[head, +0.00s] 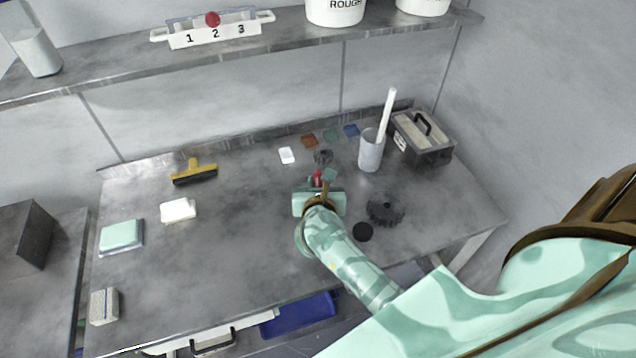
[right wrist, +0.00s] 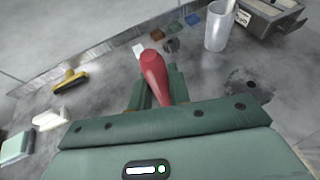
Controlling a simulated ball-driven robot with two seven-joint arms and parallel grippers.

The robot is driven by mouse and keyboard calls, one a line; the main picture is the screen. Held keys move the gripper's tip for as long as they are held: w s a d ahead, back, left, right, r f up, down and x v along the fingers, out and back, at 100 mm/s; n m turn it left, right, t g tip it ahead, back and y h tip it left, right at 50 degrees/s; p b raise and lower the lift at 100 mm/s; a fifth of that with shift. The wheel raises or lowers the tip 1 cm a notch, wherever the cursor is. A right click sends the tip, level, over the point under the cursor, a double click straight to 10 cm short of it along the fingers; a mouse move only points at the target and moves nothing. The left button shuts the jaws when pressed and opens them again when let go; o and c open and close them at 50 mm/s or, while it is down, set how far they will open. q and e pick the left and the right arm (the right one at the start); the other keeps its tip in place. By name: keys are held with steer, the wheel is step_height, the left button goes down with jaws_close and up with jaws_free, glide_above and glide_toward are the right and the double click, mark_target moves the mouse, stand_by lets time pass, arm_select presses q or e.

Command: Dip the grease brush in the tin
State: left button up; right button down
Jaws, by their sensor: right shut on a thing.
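My right gripper (head: 319,186) is above the middle of the grey bench, shut on the red handle of the grease brush (head: 318,176). In the right wrist view the red handle (right wrist: 154,72) stands up between the green fingers (right wrist: 159,88) and leans a little. The brush's bristles are hidden below the gripper. A small dark round thing (head: 323,157) lies just beyond the gripper; I cannot tell if it is the tin. A black round piece (head: 362,232) lies to the right of my forearm. My left gripper is not in view.
A dark toothed disc (head: 386,210) lies right of the gripper. A grey cup with a white stick (head: 371,150) and a grey toolbox (head: 422,138) stand at the back right. A yellow squeegee (head: 195,172) and white block (head: 179,210) lie left. The bench's front middle is clear.

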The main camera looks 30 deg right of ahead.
mark_target(318, 172)
steer(key=shift+f, duration=0.4)
stand_by(1.0)
step_height(318, 172, up, 7)
steer(key=p, duration=0.6)
steer(key=shift+r, duration=0.1)
stand_by(0.7)
